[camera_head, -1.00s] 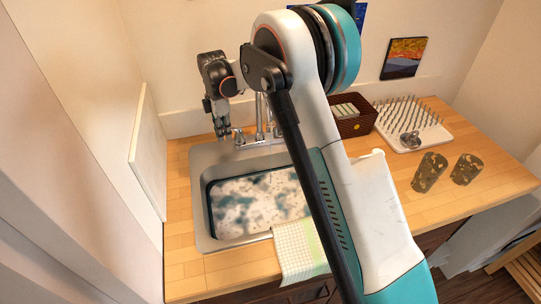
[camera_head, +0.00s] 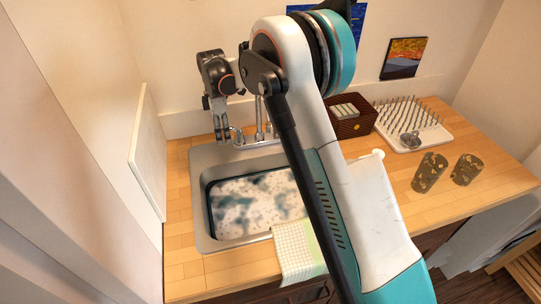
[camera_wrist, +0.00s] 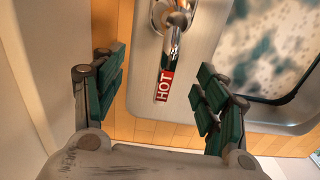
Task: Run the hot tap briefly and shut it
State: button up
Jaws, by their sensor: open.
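The hot tap's lever (camera_wrist: 166,62) is chrome, with a red label (camera_wrist: 163,87) reading HOT near its end. In the wrist view it lies between the two green-padded fingers of my gripper (camera_wrist: 158,88). The gripper is open, with visible gaps on both sides of the lever. In the head view my gripper (camera_head: 222,130) points down at the back left of the sink, by the left tap handle (camera_head: 238,137). The chrome spout (camera_head: 259,118) rises to the right, partly hidden by my arm. I cannot make out any running water.
The steel sink (camera_head: 199,205) holds a basin with a mottled white and teal surface. A checked cloth (camera_head: 296,250) hangs over the front edge. A brown basket (camera_head: 352,127), a spiked drying rack (camera_head: 428,136) and two patterned glasses (camera_head: 430,172) stand right. A white board (camera_head: 147,150) leans left.

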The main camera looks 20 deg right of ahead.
jog(key=shift+r+p, duration=1.85)
jog(key=shift+r, duration=1.7)
jog(key=shift+f, duration=0.1)
